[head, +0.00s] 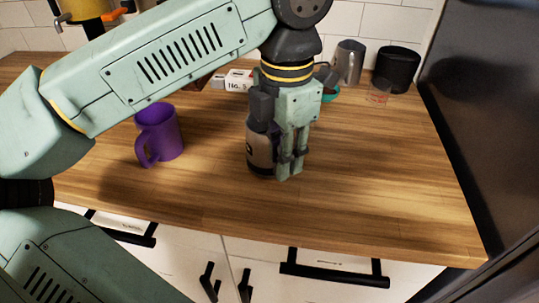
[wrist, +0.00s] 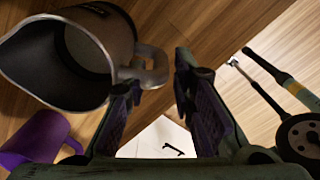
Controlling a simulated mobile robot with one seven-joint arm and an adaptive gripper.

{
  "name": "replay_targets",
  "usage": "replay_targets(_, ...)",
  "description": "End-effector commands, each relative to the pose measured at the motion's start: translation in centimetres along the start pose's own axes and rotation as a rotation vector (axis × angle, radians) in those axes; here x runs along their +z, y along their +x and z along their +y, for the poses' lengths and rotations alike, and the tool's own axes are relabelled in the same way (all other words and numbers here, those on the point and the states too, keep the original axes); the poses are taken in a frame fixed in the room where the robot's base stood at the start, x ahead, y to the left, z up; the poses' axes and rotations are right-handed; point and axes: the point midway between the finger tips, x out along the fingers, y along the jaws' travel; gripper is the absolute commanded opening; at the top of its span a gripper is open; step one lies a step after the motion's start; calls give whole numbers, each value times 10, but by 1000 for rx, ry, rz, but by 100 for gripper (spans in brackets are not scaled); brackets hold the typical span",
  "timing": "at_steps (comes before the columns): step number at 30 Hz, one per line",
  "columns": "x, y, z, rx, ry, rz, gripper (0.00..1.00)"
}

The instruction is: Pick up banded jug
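The jug (head: 258,152), grey-beige with a dark band, stands upright on the wooden counter (head: 340,205), partly hidden behind my gripper (head: 290,172) in the head view. In the wrist view the jug (wrist: 118,32) is at upper left, its dark open mouth and spout facing left and its handle (wrist: 157,72) reaching right. My gripper (wrist: 158,75) is open, with fingers apart and pointing down beside the jug. The handle lies at the gap between the fingertips, near the left finger. I cannot tell whether they touch.
A purple mug (head: 160,135) stands to the left. A steel jug (head: 348,62), a black canister (head: 397,69), a small clear glass (head: 379,91) and a teal bowl (head: 329,94) are at the back. The counter's front right is clear. A dark tall panel (head: 490,120) borders the right.

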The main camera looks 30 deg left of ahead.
Motion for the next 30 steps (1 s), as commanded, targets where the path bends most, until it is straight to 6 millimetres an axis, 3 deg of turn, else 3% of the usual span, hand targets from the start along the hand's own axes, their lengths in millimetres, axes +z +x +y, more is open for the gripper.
replay_targets(3,2,25,-2,0,0,0,23)
replay_targets(7,2,39,-2,1,0,0,23)
replay_targets(14,3,38,-2,0,0,-1,23)
replay_targets(24,3,37,-2,0,1,-2,0)
replay_targets(30,3,37,-2,0,1,-2,0)
